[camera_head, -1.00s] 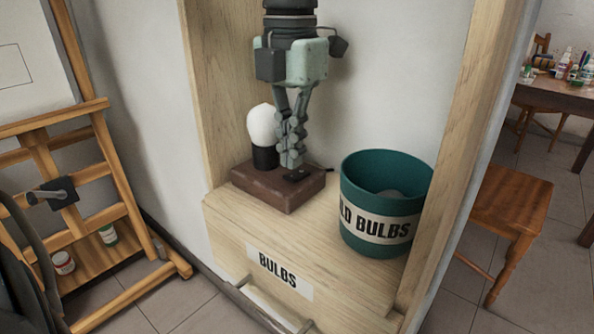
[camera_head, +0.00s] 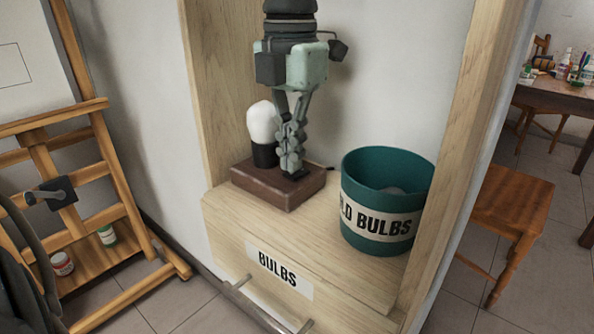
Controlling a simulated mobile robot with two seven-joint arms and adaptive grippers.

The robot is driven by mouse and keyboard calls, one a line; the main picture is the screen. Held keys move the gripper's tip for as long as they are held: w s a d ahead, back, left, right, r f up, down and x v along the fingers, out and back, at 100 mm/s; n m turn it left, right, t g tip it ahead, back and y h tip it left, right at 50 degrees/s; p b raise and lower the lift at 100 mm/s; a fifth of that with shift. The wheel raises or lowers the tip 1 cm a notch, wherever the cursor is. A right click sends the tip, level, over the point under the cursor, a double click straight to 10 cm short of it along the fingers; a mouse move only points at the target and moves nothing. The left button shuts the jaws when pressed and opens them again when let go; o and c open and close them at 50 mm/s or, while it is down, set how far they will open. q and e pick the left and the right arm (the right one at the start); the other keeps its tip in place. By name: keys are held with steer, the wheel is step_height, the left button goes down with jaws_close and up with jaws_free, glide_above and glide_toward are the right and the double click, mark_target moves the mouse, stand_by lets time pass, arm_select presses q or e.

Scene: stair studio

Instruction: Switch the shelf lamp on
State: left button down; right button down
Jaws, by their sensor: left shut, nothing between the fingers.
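The shelf lamp has a brown block base (camera_head: 268,190) on the wooden shelf, with a black socket (camera_head: 265,155) and an upright bulb (camera_head: 262,122). The bulb looks bright, even white. My left gripper (camera_head: 291,174) is shut and empty, pointing straight down in front of the bulb's right side. Its fingertips are at the top of the base, on or just above the spot where a small dark switch sits. The fingertips now hide the switch, so I cannot tell its position. My right gripper is not in view.
A green bin labelled "OLD BULBS" (camera_head: 365,217) stands close to the right of the lamp. The shelf has wooden side walls (camera_head: 213,85) on both sides. Below is a drawer labelled "BULBS" (camera_head: 262,255) with a metal handle. An easel (camera_head: 95,180) stands left, a chair (camera_head: 510,210) right.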

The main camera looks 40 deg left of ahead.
arm_select(q)
steer(key=shift+f+b, duration=0.5)
steer(key=shift+f, duration=0.15)
steer(key=shift+r, duration=0.2)
steer(key=shift+r+p, duration=2.35)
steer(key=shift+r, duration=1.05)
